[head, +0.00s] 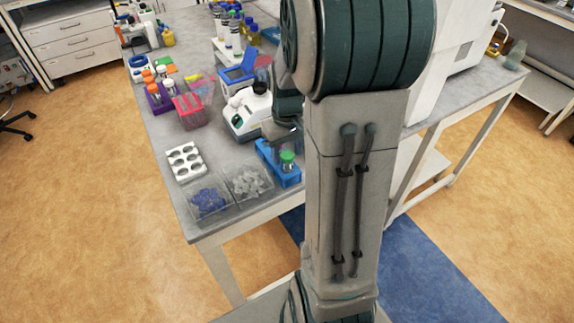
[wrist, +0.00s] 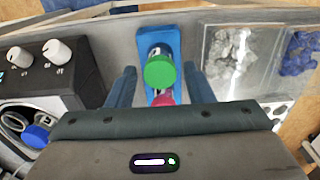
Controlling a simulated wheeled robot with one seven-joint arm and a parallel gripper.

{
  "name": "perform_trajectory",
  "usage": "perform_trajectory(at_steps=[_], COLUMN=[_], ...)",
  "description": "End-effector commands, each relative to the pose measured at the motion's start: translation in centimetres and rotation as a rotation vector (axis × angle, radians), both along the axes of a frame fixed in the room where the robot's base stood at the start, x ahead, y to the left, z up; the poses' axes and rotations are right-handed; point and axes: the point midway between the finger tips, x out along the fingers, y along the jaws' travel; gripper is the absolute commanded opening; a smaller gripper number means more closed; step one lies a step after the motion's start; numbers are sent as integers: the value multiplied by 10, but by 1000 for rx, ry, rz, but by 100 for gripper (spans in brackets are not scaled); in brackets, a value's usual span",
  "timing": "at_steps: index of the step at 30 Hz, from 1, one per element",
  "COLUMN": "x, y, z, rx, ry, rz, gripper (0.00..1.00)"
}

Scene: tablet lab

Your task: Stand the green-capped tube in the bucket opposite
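The green-capped tube (head: 287,158) stands in a blue rack (head: 270,158) near the table's front edge in the head view. In the wrist view its green cap (wrist: 160,72) shows between my two fingers. My gripper (wrist: 159,82) is open, with a gap on both sides of the cap. In the head view my arm hides most of the gripper. A white and dark device (head: 248,113) stands just behind the rack. The wrist view shows a round opening with a blue-capped item (wrist: 37,134) at lower left. I cannot make out an opposite bucket.
Left of the rack are clear trays of pale pieces (head: 248,182) and blue pieces (head: 209,198), and a white holed rack (head: 184,161). A pink rack (head: 189,110) and a purple rack (head: 159,97) stand farther back. A knobbed panel (wrist: 40,60) is close on the wrist view's left.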

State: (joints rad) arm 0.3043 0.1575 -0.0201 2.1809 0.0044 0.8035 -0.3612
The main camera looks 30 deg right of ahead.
Motion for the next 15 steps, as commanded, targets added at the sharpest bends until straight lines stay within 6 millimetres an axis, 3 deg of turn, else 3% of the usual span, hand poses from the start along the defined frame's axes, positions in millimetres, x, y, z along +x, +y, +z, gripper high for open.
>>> perform_trajectory(at_steps=[1,3,15], x=[0,0,0], y=[0,0,0], z=[0,0,0], rx=[0,0,0], ry=[0,0,0], rz=[0,0,0], gripper=[36,17,15])
